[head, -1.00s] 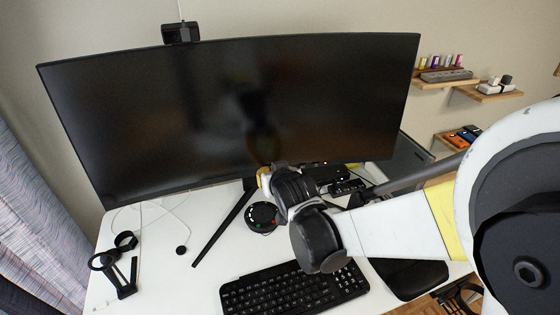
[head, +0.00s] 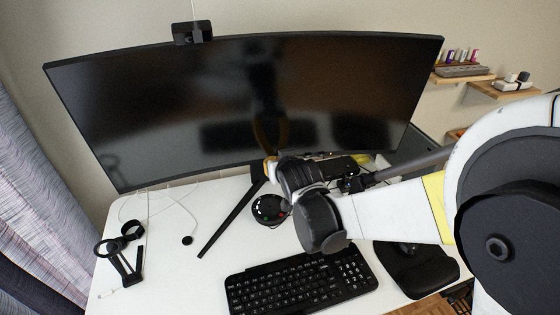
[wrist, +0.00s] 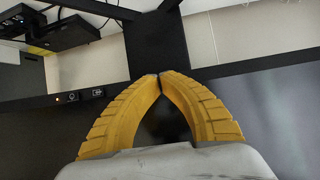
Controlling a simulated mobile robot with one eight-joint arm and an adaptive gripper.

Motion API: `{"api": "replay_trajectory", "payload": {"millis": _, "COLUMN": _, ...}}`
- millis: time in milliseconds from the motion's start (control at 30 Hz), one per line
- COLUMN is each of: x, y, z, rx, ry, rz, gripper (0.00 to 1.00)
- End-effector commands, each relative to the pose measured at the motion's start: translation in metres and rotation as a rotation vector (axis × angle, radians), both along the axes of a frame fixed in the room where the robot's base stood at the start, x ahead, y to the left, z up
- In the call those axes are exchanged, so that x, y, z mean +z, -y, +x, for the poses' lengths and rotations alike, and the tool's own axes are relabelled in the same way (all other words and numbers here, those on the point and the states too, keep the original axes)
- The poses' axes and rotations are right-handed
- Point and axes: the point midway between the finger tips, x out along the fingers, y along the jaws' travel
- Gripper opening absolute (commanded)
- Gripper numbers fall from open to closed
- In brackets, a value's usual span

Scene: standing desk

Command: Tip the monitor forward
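The wide black curved monitor (head: 170,115) stands at the back of the white desk, its screen facing me and leaning forward, top edge nearer. In the wrist view its dark screen (wrist: 280,125) and lower edge show close up, with the stand post (wrist: 157,40) beyond. My gripper (head: 268,166) is at the monitor's lower edge near the middle. In the wrist view the yellow fingers (wrist: 159,78) meet at their tips with nothing between them. The tips overlap the lower edge in that view; whether they press on it cannot be told.
A webcam (head: 192,33) sits on the monitor's top edge. A black keyboard (head: 300,284), a round black device (head: 269,208), a headphone stand (head: 120,258) and a mouse pad (head: 425,275) are on the desk (head: 195,285). Shelves (head: 505,90) hang at right.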

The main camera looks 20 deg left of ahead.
Motion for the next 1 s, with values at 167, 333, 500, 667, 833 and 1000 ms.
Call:
{"api": "replay_trajectory", "payload": {"millis": 167, "x": 0.007, "y": 0.005, "z": -0.009, "rx": 0.000, "ry": 0.000, "rz": 0.000, "gripper": 0.00}}
{"api": "replay_trajectory", "payload": {"millis": 333, "x": 0.019, "y": 0.014, "z": -0.027, "rx": 0.000, "ry": -0.001, "rz": 0.001, "gripper": 0.00}}
{"api": "replay_trajectory", "payload": {"millis": 500, "x": 0.025, "y": 0.020, "z": -0.038, "rx": 0.001, "ry": 0.000, "rz": 0.000, "gripper": 0.00}}
{"api": "replay_trajectory", "payload": {"millis": 667, "x": 0.025, "y": 0.021, "z": -0.039, "rx": 0.000, "ry": 0.000, "rz": 0.000, "gripper": 0.00}}
{"api": "replay_trajectory", "payload": {"millis": 833, "x": 0.025, "y": 0.021, "z": -0.040, "rx": 0.000, "ry": 0.000, "rz": 0.000, "gripper": 0.00}}
{"api": "replay_trajectory", "payload": {"millis": 1000, "x": 0.026, "y": 0.031, "z": -0.058, "rx": 0.000, "ry": 0.000, "rz": -0.001, "gripper": 0.00}}
